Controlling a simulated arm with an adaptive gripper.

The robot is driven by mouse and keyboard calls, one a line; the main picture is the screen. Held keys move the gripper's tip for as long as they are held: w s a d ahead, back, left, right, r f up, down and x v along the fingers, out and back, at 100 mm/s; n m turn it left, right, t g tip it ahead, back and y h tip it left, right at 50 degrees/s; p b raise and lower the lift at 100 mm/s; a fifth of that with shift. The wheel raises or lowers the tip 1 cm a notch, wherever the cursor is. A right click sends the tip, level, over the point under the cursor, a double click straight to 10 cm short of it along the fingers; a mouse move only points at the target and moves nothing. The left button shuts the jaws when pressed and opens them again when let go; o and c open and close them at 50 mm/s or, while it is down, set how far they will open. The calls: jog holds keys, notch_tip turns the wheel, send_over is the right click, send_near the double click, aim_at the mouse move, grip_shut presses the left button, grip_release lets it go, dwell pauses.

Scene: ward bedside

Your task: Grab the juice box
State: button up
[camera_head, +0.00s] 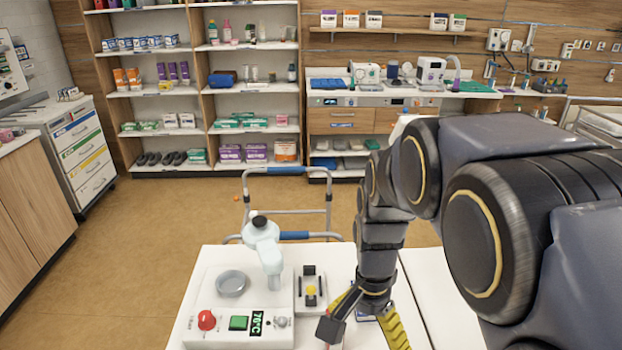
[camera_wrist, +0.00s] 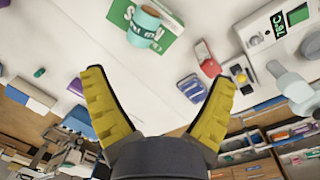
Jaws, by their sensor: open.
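My gripper (camera_head: 366,338) is open above the white tabletop. In the wrist view its yellow fingers (camera_wrist: 158,78) are spread wide with nothing between them. I cannot tell for sure which thing is the juice box. A small blue-and-white box (camera_wrist: 190,88) lies just inside the right finger in the wrist view, apart from it. A small red-and-white item (camera_wrist: 205,56) lies just beyond that finger's tip. In the head view, my gripper and arm hide much of this part of the table.
A teal mug (camera_wrist: 145,27) stands at a green booklet (camera_wrist: 163,36) in the wrist view. A white device (camera_head: 215,335) with a red knob and green button fills the table's left in the head view. A walker (camera_head: 290,171) stands behind the table. White tabletop lies bare between the fingers.

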jog(key=w+a+f+m, duration=0.1)
jog(key=w+f+m, duration=0.1)
jog(key=w+f, duration=0.1)
jog(key=w+f+m, duration=0.3)
jog(key=w+f, duration=0.1)
jog(key=w, duration=0.1)
jog(key=w+a+f+m, duration=0.1)
jog(key=w+f+m, duration=0.1)
jog(key=w+f, duration=0.2)
jog(key=shift+w+a+f+t, duration=0.2)
jog(key=shift+w+a+t, duration=0.2)
jog(key=shift+w, duration=0.1)
jog(key=shift+w+f+m, duration=0.2)
jog(key=shift+f+m, duration=0.2)
jog(key=shift+f, duration=0.35)
jog(key=f, duration=0.6)
jog(key=shift+w+d+f, duration=0.2)
jog(key=shift+d+f, duration=0.1)
jog(key=shift+f, duration=0.1)
jog(key=c, duration=1.2)
